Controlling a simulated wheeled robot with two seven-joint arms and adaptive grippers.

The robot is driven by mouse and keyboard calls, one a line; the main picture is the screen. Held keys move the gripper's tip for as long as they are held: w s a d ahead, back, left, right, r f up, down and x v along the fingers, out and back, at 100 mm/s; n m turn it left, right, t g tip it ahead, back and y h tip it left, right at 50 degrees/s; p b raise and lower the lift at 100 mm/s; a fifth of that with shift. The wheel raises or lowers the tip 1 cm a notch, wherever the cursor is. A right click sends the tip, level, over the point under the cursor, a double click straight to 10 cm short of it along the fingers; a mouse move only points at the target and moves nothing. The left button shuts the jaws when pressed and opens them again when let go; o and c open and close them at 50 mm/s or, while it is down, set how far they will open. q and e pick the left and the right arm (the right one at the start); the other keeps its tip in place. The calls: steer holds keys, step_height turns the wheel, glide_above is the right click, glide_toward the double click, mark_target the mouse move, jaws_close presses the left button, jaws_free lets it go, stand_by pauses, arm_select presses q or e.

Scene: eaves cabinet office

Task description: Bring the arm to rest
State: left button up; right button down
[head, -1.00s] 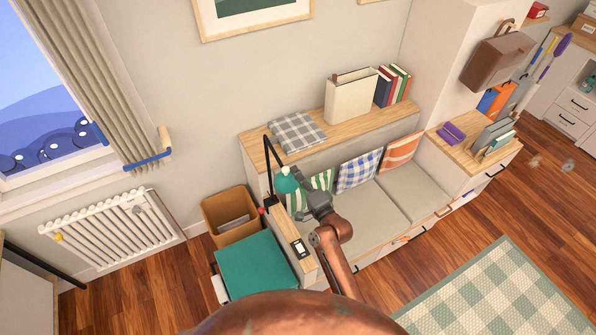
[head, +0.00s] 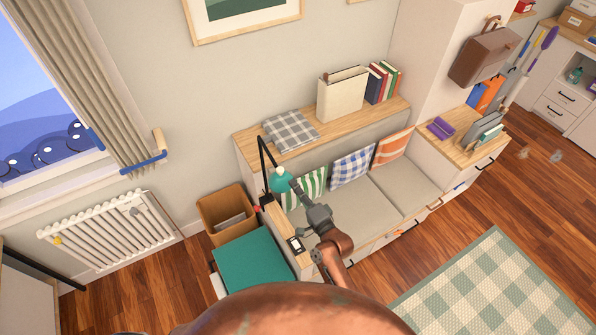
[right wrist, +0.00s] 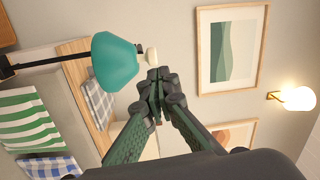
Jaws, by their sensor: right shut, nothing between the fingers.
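My right arm reaches up from the bottom of the head view, and its gripper (head: 298,190) is in front of the bench by the teal lamp. In the right wrist view the right gripper (right wrist: 156,80) has its fingertips together, with nothing between them. The teal lamp shade (right wrist: 115,61) is just left of the fingertips there; it also shows in the head view (head: 280,181). I cannot tell for sure whether gripper and shade touch. My left gripper is in neither view.
The cushioned bench (head: 385,200) has several pillows. A wooden shelf (head: 340,126) behind it holds a grey checked cloth (head: 290,130), a cream file box (head: 341,95) and books. A cardboard box (head: 224,211) and a teal-topped box (head: 255,262) stand left.

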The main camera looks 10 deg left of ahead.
steer(key=shift+s+a+f+p, duration=0.1)
steer(key=shift+s+a+p, duration=0.15)
steer(key=shift+s, duration=0.65)
steer(key=shift+s+a+f+p, duration=0.1)
steer(key=shift+s+a+p, duration=0.1)
steer(key=shift+s, duration=0.7)
